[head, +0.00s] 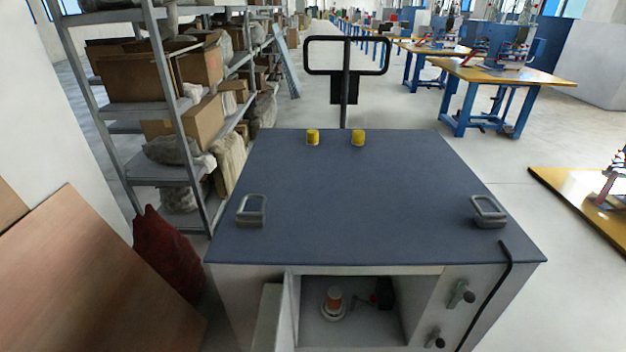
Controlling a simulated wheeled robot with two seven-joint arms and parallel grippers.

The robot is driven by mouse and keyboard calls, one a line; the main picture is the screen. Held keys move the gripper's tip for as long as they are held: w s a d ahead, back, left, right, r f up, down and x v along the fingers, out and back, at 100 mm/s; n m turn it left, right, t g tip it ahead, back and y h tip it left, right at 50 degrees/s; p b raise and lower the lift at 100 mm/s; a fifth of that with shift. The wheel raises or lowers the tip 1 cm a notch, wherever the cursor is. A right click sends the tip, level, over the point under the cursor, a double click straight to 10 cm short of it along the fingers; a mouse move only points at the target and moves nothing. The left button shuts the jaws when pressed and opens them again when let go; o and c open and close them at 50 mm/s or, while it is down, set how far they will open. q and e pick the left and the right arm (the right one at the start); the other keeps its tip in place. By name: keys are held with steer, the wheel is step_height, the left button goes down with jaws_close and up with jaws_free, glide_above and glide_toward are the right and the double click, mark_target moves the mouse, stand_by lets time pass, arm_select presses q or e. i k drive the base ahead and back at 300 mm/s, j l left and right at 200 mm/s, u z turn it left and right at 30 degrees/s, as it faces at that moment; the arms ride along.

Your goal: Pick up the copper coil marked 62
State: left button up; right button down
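A grey cabinet with a flat blue-grey top (350,190) stands right in front of me. Its front compartment (365,325) is open. Inside stands a small orange-brown cylinder (334,300) with a pale top, on a round pale base. It may be a copper coil, but it is too small to tell, and I can read no number on it. A dark object with some red (384,293) is behind it to the right. No coil marked 62 can be made out. Neither of my grippers is in view.
The cabinet top is clear except for two yellow caps (358,137) and two grey handles (488,211). A door (288,310) stands open left of the compartment; knobs (460,294) and a black cable (507,275) are at right. Loaded shelves (165,168) stand left, workbenches (500,73) behind right.

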mark_target(334, 304)
steer(key=l, duration=1.95)
